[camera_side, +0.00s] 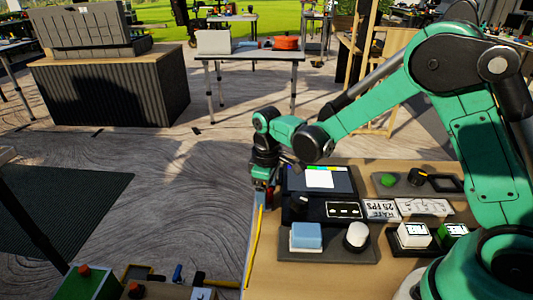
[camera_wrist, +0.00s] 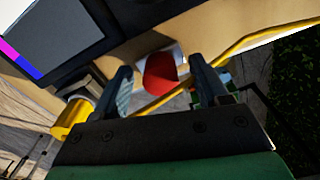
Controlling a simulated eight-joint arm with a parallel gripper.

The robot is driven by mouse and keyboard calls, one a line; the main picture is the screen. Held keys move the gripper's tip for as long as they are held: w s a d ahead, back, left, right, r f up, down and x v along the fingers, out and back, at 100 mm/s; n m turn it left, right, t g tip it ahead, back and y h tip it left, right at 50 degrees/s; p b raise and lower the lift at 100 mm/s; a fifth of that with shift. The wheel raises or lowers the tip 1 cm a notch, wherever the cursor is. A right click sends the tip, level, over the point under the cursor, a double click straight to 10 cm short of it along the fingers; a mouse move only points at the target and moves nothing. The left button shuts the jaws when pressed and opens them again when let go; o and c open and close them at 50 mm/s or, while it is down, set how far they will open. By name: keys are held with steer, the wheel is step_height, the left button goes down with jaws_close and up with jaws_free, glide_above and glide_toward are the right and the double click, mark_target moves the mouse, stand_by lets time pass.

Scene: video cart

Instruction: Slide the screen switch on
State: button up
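A red knob (camera_wrist: 160,73) on a pale plate shows in the wrist view, at the table's edge beside the screen; it may be the screen switch, but its on or off marks cannot be read. My gripper (camera_wrist: 164,82) is open, with one finger on each side of the red knob and visible gaps between. In the side view my gripper (camera_side: 263,196) is low at the left edge of the table, left of the screen (camera_side: 320,179). The screen shows a white patch and colours; its corner is in the wrist view (camera_wrist: 50,35). The side view mostly hides the knob.
A yellow cable (camera_side: 254,245) runs along the table's left edge. A black panel with a blue block (camera_side: 306,236) and a white knob (camera_side: 357,235) lies in front of the screen. Open floor lies left of the table (camera_side: 290,280).

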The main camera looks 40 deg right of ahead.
steer(key=shift+r, duration=2.8)
steer(key=shift+r, duration=0.15)
steer(key=s+d+r+m+t, duration=0.2)
steer(key=s+r+m+t, duration=0.4)
steer(key=s, duration=0.4)
steer(key=shift+s+d+r+t, duration=0.15)
steer(key=shift+d+r+t, duration=0.15)
steer(key=shift+t, duration=0.3)
